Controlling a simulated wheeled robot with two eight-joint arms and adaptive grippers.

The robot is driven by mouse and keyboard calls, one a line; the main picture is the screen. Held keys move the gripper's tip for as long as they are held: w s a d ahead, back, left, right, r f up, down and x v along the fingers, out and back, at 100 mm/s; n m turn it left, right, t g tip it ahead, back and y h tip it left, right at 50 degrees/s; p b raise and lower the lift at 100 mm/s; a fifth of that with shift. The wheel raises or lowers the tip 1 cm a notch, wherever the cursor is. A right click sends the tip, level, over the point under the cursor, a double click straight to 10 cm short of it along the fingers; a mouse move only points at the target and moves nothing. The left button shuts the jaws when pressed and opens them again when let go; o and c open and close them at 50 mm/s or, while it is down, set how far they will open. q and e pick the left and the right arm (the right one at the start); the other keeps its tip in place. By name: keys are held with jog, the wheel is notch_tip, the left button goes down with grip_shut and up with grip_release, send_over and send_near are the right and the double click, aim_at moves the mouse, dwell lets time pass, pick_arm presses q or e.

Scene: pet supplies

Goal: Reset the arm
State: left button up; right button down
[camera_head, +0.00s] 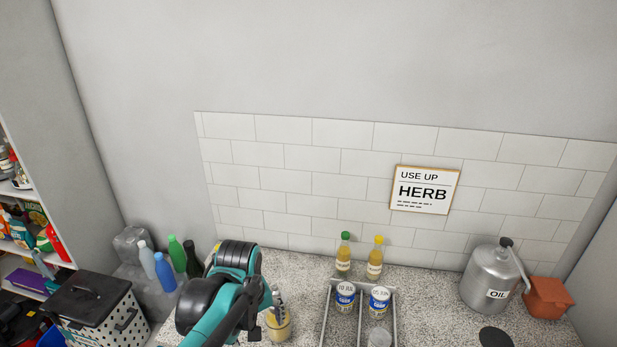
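My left arm, teal and black, stands bent at the lower middle-left of the head view. Its end, with my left gripper (277,303), points down at a pale yellow jar (278,328) on the speckled counter. The fingers are small and partly hidden by the arm, so I cannot tell whether they touch or hold the jar. My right gripper is out of view.
An oil can (490,278) and a terracotta pot (548,297) stand at right. Bottles (166,272) and a dotted bin (98,312) are at left. A HERB sign (425,190) hangs behind.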

pick_arm(q)
jog(key=s+a+f+m+t+b, duration=0.3)
jog(key=s+f+b, duration=0.2)
jog(key=f+b, duration=0.2)
jog(key=s+a+f+m+t+b, duration=0.2)
jog(key=s+a+f+b, duration=0.1)
jog(key=f+b, duration=0.4)
jog(key=shift+s+a+f+m+t, duration=0.15)
jog(key=shift+s+f+m+t, duration=0.3)
jog(key=shift+s, duration=0.4)
dwell(0.4)
